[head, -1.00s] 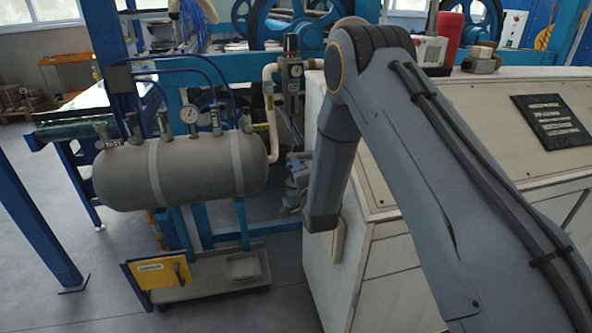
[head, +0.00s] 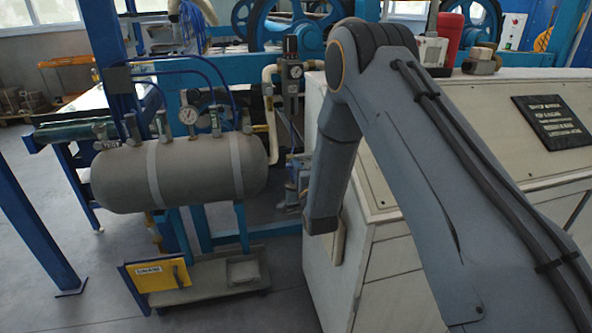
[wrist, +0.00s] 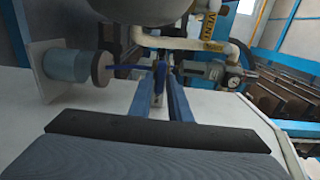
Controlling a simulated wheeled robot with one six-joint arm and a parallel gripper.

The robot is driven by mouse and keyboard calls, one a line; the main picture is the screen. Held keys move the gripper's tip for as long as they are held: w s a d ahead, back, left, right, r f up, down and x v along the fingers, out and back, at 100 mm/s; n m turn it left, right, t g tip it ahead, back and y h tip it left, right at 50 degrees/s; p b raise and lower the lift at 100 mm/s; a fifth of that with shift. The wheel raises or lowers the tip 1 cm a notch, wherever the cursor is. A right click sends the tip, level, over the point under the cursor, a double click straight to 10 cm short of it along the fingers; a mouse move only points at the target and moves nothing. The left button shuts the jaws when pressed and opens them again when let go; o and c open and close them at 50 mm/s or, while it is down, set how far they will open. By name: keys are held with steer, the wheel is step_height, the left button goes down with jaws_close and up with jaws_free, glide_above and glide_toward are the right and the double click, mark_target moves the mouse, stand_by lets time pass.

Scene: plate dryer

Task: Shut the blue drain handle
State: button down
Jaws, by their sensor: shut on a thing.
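The blue handle (wrist: 125,69) shows in the wrist view as a thin blue lever. It runs from the round end of a grey-blue cylinder at the left toward my fingertips. My gripper (wrist: 160,78) is shut on the handle, with a blue upright part of it between the two fingers. The fingers partly hide where they touch it. In the head view my forearm reaches down beside the white cabinet, and the handle cannot be made out there.
A grey tank (head: 180,172) with gauges stands left of my arm. A yellow sign (head: 158,276) is low beneath it. The white cabinet (head: 385,260) is close on the right. In the wrist view a white pipe (wrist: 185,42) with a yellow VENT tag (wrist: 210,27) crosses above my fingers.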

steer(key=c, duration=1.8)
jaws_free()
steer(key=shift+d, duration=0.1)
steer(key=v, duration=0.7)
steer(key=shift+s+b, duration=0.4)
steer(key=shift+b, duration=0.05)
